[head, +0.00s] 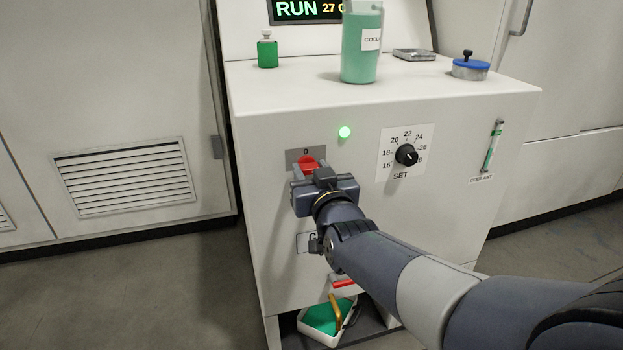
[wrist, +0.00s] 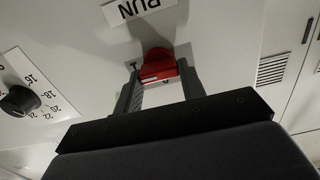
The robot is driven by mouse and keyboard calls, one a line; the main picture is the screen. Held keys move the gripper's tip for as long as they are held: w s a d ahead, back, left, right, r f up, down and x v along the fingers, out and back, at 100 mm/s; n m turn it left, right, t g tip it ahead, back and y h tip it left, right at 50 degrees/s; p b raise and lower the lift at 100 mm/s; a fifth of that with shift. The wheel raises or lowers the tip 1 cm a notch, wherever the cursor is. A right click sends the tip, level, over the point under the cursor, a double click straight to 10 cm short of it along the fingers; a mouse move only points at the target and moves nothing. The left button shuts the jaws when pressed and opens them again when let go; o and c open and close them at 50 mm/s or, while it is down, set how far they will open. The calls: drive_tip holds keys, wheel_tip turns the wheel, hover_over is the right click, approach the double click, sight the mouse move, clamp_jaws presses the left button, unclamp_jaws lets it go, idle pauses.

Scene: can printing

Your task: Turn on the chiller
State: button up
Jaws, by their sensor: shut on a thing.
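The chiller (head: 270,240) is a white cabinet with a sloped front. Its display (head: 305,10) reads RUN and a temperature starting with 27, partly cut off. A green lamp (head: 344,132) on the front is lit. My gripper (head: 309,172) is at the front panel, shut on a red switch knob (head: 308,162) on a grey plate marked 0. My gripper hides part of the plate in the head view.
A black SET dial (head: 406,155) is right of the switch. A coolant jug (head: 361,55), green bottle (head: 267,52) and blue-lidded tin (head: 470,68) stand on top. A level gauge (head: 493,148) is at right. Below are a red lever (head: 343,283) and a tray (head: 312,331).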

drive_tip(key=o, duration=1)
drive_tip(key=shift+s, duration=0.1)
drive_tip(key=p+v, duration=0.2)
drive_tip(key=v, duration=0.8)
drive_tip(key=shift+s, duration=0.3)
